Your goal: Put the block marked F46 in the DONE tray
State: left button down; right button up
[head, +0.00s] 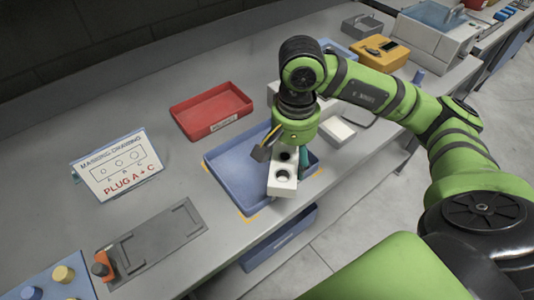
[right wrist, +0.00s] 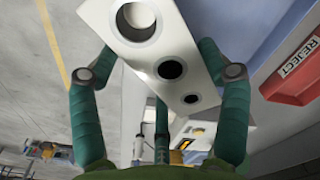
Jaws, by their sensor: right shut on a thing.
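My right gripper (head: 284,158) is shut on a white block (head: 283,187) with round holes and holds it over the front part of a blue tray (head: 232,165). In the right wrist view the block (right wrist: 160,47) sits between the two teal fingers (right wrist: 168,70) and shows three holes of different sizes. No F46 marking is legible on the faces I see. No DONE label shows on the blue tray; the block and gripper cover part of it. My left gripper is not in view.
A red tray (head: 212,107), labelled REJECT in the right wrist view (right wrist: 305,75), stands behind the blue one. A sign (head: 118,165) reads PLUG A + C. A grey fixture (head: 157,245) lies front left. A white piece (head: 336,131) lies right of my gripper. A blue bin (head: 278,242) is below the bench edge.

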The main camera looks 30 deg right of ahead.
jog(key=w+f, duration=0.1)
jog(key=w, duration=0.1)
jog(key=w+f+p, duration=0.1)
jog(key=w+f, duration=0.1)
jog(key=w, duration=0.1)
jog(key=w+a+f+p, duration=0.1)
jog(key=w, duration=0.2)
jog(key=shift+f, duration=0.25)
jog(key=shift+w+a+f, duration=0.1)
jog(key=shift+w+f, duration=0.25)
jog(key=shift+f, duration=0.05)
notch_tip(320, 180, down, 3)
jog(key=shift+p, duration=0.9)
jog(key=shift+f, duration=0.4)
jog(key=shift+f+b, duration=0.2)
jog(key=shift+b, duration=0.1)
jog(key=o, duration=1.7)
